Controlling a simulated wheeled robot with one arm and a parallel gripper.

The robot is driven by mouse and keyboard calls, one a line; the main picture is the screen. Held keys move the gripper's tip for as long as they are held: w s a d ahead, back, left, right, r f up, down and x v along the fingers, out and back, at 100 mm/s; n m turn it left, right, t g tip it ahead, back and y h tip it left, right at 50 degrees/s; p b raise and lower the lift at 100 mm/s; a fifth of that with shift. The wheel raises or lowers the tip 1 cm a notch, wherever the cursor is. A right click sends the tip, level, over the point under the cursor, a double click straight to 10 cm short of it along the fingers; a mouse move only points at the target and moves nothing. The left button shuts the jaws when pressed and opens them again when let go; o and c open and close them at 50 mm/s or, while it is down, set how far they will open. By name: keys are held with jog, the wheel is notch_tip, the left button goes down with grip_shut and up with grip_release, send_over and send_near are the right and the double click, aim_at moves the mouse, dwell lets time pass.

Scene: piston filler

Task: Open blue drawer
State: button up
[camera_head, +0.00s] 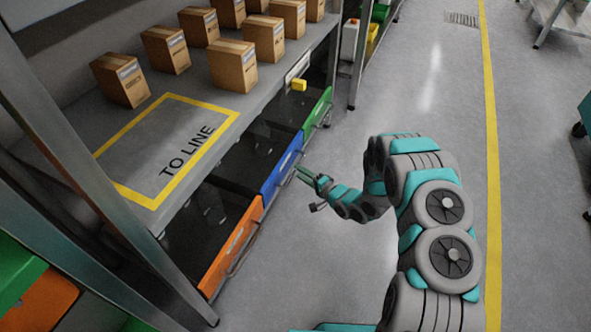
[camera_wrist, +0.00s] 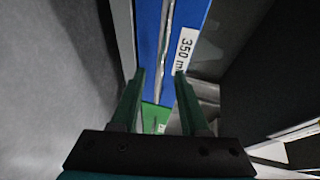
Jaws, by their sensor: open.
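The blue drawer (camera_head: 280,176) is under the shelf, between the orange drawer (camera_head: 230,248) and the green drawer (camera_head: 317,110). Its front is roughly in line with theirs, with dark space behind it. My gripper (camera_head: 297,171) is at the blue drawer's front, by its handle. In the wrist view the blue front (camera_wrist: 196,15) bears a white "350 ml" label (camera_wrist: 187,50). The metal handle (camera_wrist: 165,35) runs down between the two open fingertips (camera_wrist: 160,75). I see no grip on it; whether a finger touches it is unclear.
Several cardboard boxes (camera_head: 234,65) stand on the shelf (camera_head: 172,150) above the drawers, behind a yellow "TO LINE" outline. A metal post (camera_head: 85,180) stands at left. The floor (camera_head: 430,90) to the right is clear up to a yellow line (camera_head: 489,130).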

aim_at(295, 170)
jog(key=shift+x, duration=1.7)
grip_shut()
